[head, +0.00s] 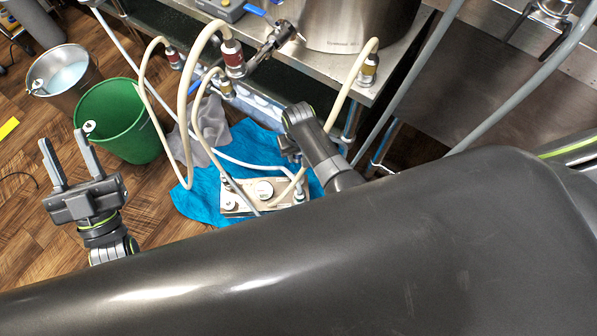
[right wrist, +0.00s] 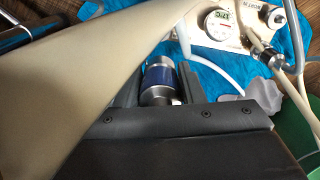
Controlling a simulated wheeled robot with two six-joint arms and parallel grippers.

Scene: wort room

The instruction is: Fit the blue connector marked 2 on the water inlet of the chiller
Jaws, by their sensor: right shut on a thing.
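The blue and silver connector (right wrist: 160,85) is between the fingers of my right gripper (right wrist: 160,72) in the right wrist view. I cannot read a 2 on it. In the head view my right gripper (head: 290,152) is above the chiller's back right side, and the connector is hard to make out. I cannot tell which port is the water inlet. My left gripper (head: 62,145) is open and empty at the left.
Cream hoses (head: 188,100) with metal couplings hang from the steel bench (head: 395,55) around the chiller. A green bucket (head: 125,125) and a metal bucket (head: 70,90) stand at the left. A blue cloth (head: 190,205) covers the floor. A cream hose fills the wrist view's left.

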